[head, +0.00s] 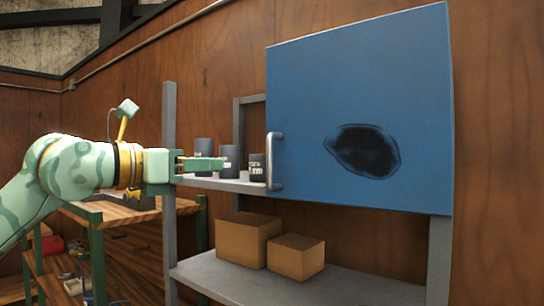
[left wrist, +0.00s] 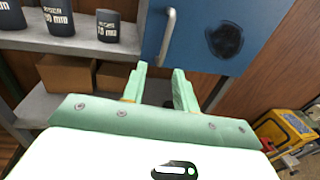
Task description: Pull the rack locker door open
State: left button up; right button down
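The blue locker door (head: 360,110) with a dark oval stain covers the right part of the rack in the head view and looks shut. Its silver vertical handle (head: 275,161) is on the door's left edge. In the left wrist view the handle (left wrist: 167,37) lies ahead of the fingertips, and the door (left wrist: 222,32) fills the upper right. My left gripper (head: 222,164) is left of the handle in the head view, apart from it. In the left wrist view its two fingers (left wrist: 160,72) are spread with nothing between them. My right gripper is not in view.
Dark canisters (head: 229,158) stand on the rack's upper shelf, left of the door. Two cardboard boxes (head: 247,241) sit on the lower shelf (head: 345,286). A grey rack post (head: 170,230) stands beside my left gripper. A wooden workbench (head: 125,215) is at the left.

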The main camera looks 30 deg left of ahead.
aim_at(268, 159)
pick_arm(q)
jog(key=p+x, duration=0.3)
jog(key=x, duration=0.1)
jog(key=p+x, duration=0.4)
jog(key=x, duration=0.1)
jog(key=d+p+x, duration=0.1)
jog(key=p+x, duration=0.3)
jog(key=x, duration=0.1)
jog(key=shift+d+r, duration=0.15)
jog(key=shift+r, duration=0.15)
jog(key=shift+w+f, duration=0.15)
jog(key=shift+w, duration=0.1)
jog(key=shift+c, duration=0.2)
grip_shut()
